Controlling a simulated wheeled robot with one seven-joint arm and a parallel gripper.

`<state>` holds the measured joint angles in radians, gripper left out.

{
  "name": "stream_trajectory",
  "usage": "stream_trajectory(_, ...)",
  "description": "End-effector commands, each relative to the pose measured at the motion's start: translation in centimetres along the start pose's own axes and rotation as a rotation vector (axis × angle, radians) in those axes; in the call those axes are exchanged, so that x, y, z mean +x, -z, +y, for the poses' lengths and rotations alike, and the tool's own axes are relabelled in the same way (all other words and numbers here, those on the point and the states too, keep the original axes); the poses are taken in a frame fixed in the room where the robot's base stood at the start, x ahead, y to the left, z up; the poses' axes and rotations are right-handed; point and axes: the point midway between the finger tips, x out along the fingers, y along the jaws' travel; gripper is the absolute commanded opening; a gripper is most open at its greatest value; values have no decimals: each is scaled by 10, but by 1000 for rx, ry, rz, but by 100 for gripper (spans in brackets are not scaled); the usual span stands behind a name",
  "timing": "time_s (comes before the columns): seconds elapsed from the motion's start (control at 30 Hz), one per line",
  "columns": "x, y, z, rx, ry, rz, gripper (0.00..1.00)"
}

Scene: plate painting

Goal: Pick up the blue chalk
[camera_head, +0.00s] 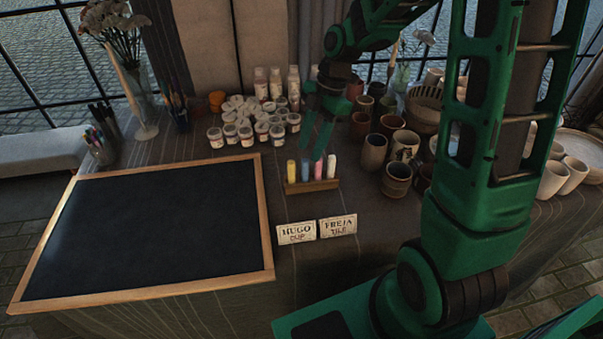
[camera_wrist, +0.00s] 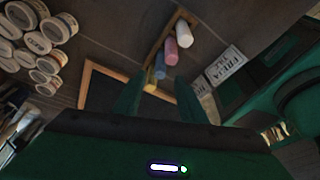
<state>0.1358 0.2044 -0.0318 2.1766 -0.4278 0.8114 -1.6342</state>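The blue chalk (camera_head: 305,171) stands in a wooden holder (camera_head: 313,187), between the yellow chalk (camera_head: 291,171) and the pink chalk (camera_head: 318,170). The white chalk (camera_head: 331,166) is at the right end. My gripper (camera_head: 314,147) is open and empty, fingers pointing down just above and behind the chalk row. In the wrist view, the blue chalk (camera_wrist: 160,68) shows just beyond the gap between my two fingertips (camera_wrist: 158,78), and the yellow chalk (camera_wrist: 151,86) lies partly between the fingers. I see no contact with any chalk.
A framed blackboard (camera_head: 265,215) lies at the left. Two name cards (camera_head: 297,232) are in front of the holder. White paint jars (camera_head: 246,135) cluster behind on the left; brown cups (camera_head: 373,152) crowd the right. The table between board and holder is clear.

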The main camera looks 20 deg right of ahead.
Motion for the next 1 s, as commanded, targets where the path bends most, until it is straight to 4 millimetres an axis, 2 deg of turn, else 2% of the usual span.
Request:
stream_trajectory(0.27,20,0,0,1,3,0,38)
stream_trajectory(0.5,53,-1,2,2,4,0,38)
stream_trajectory(0.6,61,-1,2,2,1,-1,38)
stream_trajectory(0.87,64,-2,2,2,0,-2,38)
stream_trajectory(0.9,64,-2,2,2,0,-1,35)
stream_trajectory(1.0,64,-2,2,2,0,-1,11)
